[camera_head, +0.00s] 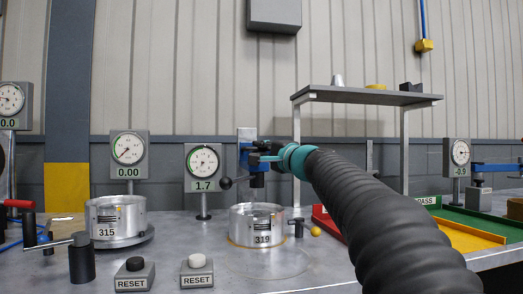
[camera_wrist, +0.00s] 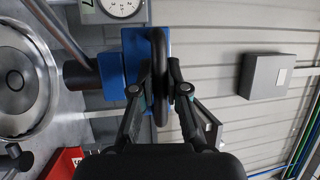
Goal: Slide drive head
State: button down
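The blue drive head (camera_wrist: 135,60) is on an upright post (camera_head: 246,142) above the round metal part marked 319 (camera_head: 263,239). In the wrist view a black handwheel (camera_wrist: 158,45) stands edge-on in front of the blue body. My gripper (camera_wrist: 161,72) has one finger close on each side of the handwheel rim and looks shut on it. Exact contact at the right finger is hard to see. In the head view my gripper (camera_head: 262,158) is at the drive head, whose body is partly hidden by it and by my arm. Part 319 also shows in the wrist view (camera_wrist: 22,85).
Another metal part marked 315 (camera_head: 116,230) stands at left. Dial gauges (camera_head: 204,160) stand behind, and two RESET buttons (camera_head: 197,270) in front. A raised shelf (camera_head: 365,96) stands behind my arm. Red, yellow and green trays (camera_head: 470,236) lie at right. A grey wall box (camera_wrist: 268,76) is at right.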

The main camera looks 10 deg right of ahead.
aim_at(253, 176)
jog(key=shift+f, duration=0.15)
notch_tip(253, 176, down, 8)
jog(key=b, duration=0.9)
jog(key=c, duration=1.2)
grip_release()
jog(key=shift+r, duration=0.2)
jog(key=v, duration=1.2)
